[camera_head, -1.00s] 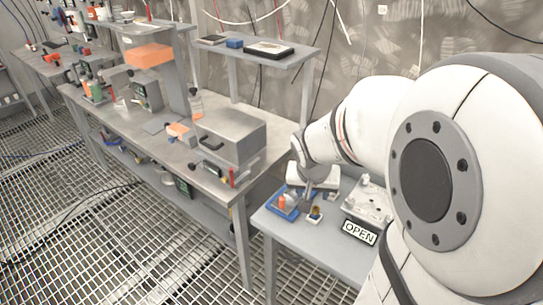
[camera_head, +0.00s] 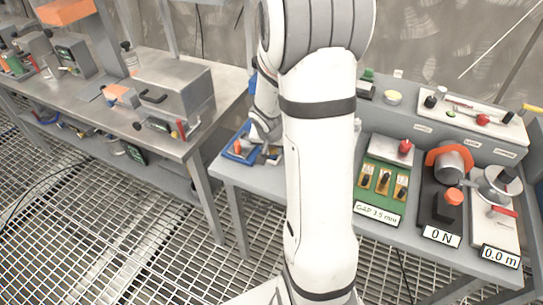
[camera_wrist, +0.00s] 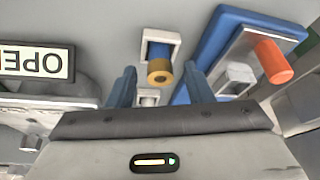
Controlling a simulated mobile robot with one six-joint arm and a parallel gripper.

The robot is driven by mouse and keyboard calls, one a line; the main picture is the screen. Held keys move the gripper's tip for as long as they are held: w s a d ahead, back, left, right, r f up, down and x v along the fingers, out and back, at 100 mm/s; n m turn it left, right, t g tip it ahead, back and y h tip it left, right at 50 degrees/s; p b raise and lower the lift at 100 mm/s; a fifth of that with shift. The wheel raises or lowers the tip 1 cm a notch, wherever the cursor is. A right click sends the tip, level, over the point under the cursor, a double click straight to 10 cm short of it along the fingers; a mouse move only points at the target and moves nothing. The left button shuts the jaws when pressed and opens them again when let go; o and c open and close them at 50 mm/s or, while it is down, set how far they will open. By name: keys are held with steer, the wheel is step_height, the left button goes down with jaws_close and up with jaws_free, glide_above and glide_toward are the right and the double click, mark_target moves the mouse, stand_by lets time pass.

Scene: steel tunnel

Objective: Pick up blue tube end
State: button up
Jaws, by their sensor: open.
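In the wrist view, a blue tube end (camera_wrist: 160,50) sits in a pale square holder, with a yellow-brown ring at its near end. My gripper (camera_wrist: 160,82) is open, with a bluish finger on either side of the ring and visible gaps between. Nothing is held. I cannot tell the height of the fingers over the table. In the head view, my white arm hides most of this area, the tube end and the fingertips.
A blue tray (camera_wrist: 224,22) with an orange cylinder (camera_wrist: 273,61) lies close to the right finger. An OPEN sign (camera_wrist: 36,62) is at the left. The head view shows fixtures with a 0 N sign (camera_head: 441,237) right of my arm and a steel bench (camera_head: 140,100) left.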

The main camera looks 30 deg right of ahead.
steer(key=shift+w+d+f, duration=0.1)
steer(key=shift+f, duration=0.3)
jaws_close()
